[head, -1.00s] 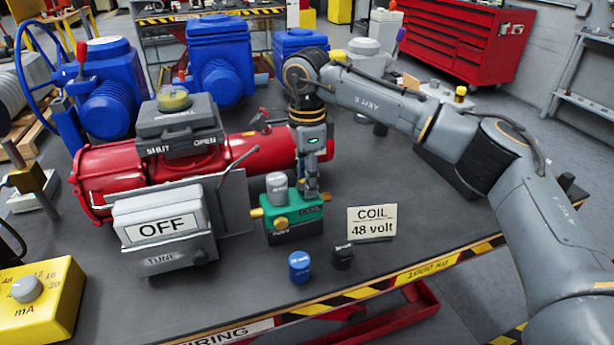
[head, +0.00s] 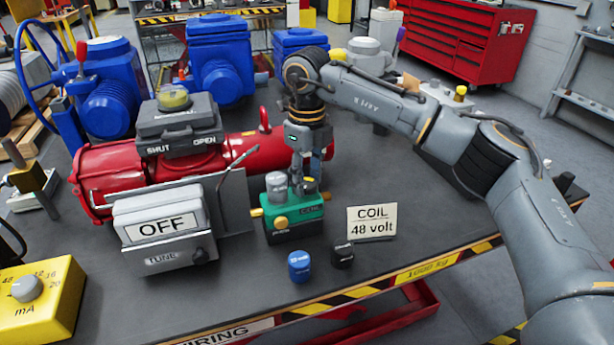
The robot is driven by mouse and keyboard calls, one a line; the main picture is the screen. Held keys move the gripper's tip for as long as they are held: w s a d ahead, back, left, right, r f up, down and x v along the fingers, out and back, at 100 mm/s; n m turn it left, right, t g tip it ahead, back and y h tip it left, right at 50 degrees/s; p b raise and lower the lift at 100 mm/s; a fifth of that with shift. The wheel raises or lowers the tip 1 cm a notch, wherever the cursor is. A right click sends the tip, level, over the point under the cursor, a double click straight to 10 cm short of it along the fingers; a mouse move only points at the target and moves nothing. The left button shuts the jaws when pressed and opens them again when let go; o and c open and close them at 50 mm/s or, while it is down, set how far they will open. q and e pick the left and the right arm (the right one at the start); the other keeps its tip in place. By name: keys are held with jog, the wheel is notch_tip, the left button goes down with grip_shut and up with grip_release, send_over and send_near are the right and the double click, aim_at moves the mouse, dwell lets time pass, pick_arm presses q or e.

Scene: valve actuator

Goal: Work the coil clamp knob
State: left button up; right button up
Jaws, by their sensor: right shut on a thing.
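The green coil block (head: 293,222) stands on the bench, with a grey cylinder (head: 276,182) on its top left and a brass knob (head: 281,223) on its front. A small dark knob (head: 309,186), which I take as the coil clamp knob, sits at its top right. My right gripper (head: 306,178) points down over that corner, its fingers closed at the dark knob. The fingers partly hide the knob, so the exact contact is hard to see. My left gripper is not in view.
A blue cap (head: 299,266) and a black cap (head: 343,254) stand in front of the block. A "COIL 48 volt" card (head: 371,222) is to the right. The grey OFF box (head: 165,230) stands left, the red actuator (head: 115,180) behind. Bench front is mostly clear.

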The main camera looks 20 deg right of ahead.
jog(key=shift+m, duration=2)
jog(key=o, duration=0.9)
jog(key=shift+c, duration=0.2)
